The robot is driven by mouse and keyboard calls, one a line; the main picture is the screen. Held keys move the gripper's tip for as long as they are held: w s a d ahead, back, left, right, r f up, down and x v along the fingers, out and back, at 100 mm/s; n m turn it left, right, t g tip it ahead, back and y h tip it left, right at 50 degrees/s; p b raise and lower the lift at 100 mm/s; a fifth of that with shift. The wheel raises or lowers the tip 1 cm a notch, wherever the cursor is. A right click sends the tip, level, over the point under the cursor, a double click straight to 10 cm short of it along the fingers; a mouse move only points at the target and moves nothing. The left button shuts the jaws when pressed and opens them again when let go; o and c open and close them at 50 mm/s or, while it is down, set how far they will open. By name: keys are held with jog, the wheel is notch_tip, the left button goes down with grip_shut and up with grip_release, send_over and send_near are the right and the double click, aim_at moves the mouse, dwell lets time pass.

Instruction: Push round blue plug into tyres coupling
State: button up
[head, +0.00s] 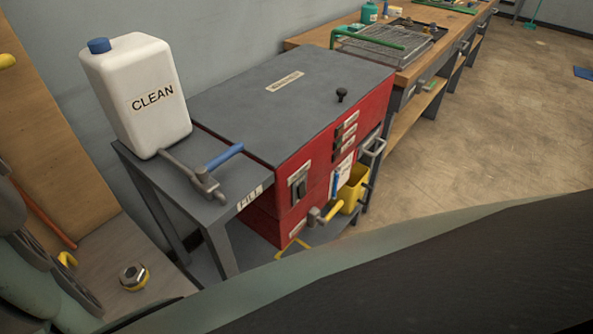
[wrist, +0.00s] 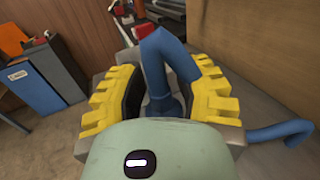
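In the wrist view, my gripper (wrist: 160,100) has two yellow ribbed fingers with dark inner pads. They are closed in on both sides of a bent blue hose-like piece (wrist: 168,58), whose lower end lies between the pads. The piece rises and bends over beyond the fingertips. Another blue length (wrist: 285,132) shows at the right, past the right finger. I cannot tell whether the round blue plug is part of this piece. Its tip is hidden, and no tyres coupling can be made out. My gripper is not seen in the head view.
The head view shows a red cabinet (head: 310,150), a white CLEAN jug (head: 135,90), a blue-handled valve (head: 205,175) on a grey stand and a yellow bucket (head: 355,188). A wooden workbench (head: 310,36) stands behind. The floor (head: 480,110) at right is open. A blue cabinet (wrist: 45,75) shows in the wrist view.

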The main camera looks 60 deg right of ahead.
grip_shut()
jog(key=shift+r, duration=0.1)
dwell(0.5)
